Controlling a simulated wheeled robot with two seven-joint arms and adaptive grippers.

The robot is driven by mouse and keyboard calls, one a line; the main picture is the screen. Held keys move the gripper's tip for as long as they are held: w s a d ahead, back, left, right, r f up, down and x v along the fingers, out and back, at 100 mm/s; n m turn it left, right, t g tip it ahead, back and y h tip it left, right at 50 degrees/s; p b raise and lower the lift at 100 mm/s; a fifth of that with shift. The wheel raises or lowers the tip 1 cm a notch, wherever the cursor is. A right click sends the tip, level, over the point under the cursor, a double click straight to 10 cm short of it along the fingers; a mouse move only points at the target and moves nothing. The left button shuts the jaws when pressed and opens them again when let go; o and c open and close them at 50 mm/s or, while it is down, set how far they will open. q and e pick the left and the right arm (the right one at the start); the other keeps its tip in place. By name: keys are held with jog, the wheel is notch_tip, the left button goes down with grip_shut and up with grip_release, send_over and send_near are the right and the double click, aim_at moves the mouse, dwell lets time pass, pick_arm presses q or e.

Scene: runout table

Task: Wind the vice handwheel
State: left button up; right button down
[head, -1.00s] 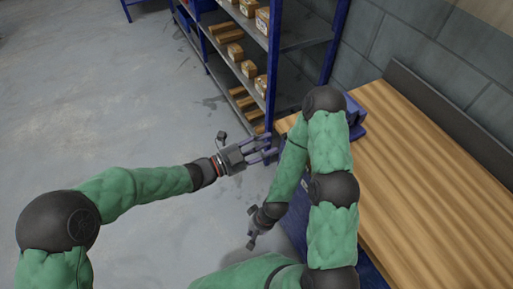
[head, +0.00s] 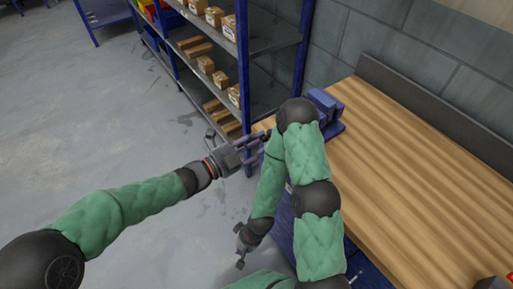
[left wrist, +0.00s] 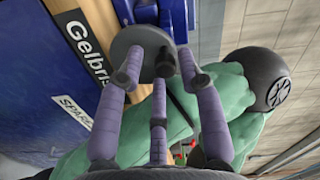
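The blue vice (head: 326,106) sits at the bench's far left corner, partly hidden by my right arm in the head view. In the left wrist view a round grey disc, which looks like the handwheel (left wrist: 127,42), is in front of blue vice parts. My left gripper (head: 264,142) reaches toward the bench's left end. In the left wrist view its three purple fingers (left wrist: 160,72) are spread, with tips over or very near the disc; contact cannot be told. My right gripper (head: 241,254) hangs low beside the bench, small and empty-looking; its finger state is unclear.
The wooden bench (head: 410,150) is mostly clear. A blue shelf rack (head: 243,75) with boxes stands beyond my left gripper. My right arm bends between my left gripper and the bench. Open grey floor (head: 80,120) lies left.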

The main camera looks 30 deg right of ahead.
pick_arm(q)
jog(key=shift+s+a+r+m+b, duration=0.1)
jog(key=shift+s+r+m+b, duration=0.15)
jog(key=shift+m+b, duration=0.65)
jog(key=shift+r+m, duration=0.2)
jog(key=shift+m, duration=0.3)
jog(key=m, duration=0.3)
jog(key=shift+f, duration=0.1)
jog(key=m, duration=0.4)
jog(key=shift+f, duration=0.15)
pick_arm(e)
jog(key=shift+s+a+f, duration=0.1)
jog(key=shift+s+f, duration=0.05)
jog(key=shift+f, duration=0.45)
jog(key=shift+s+f, duration=0.1)
jog(key=shift+f, duration=0.5)
pick_arm(q)
jog(key=shift+s+d, duration=0.15)
jog(key=shift+d, duration=0.05)
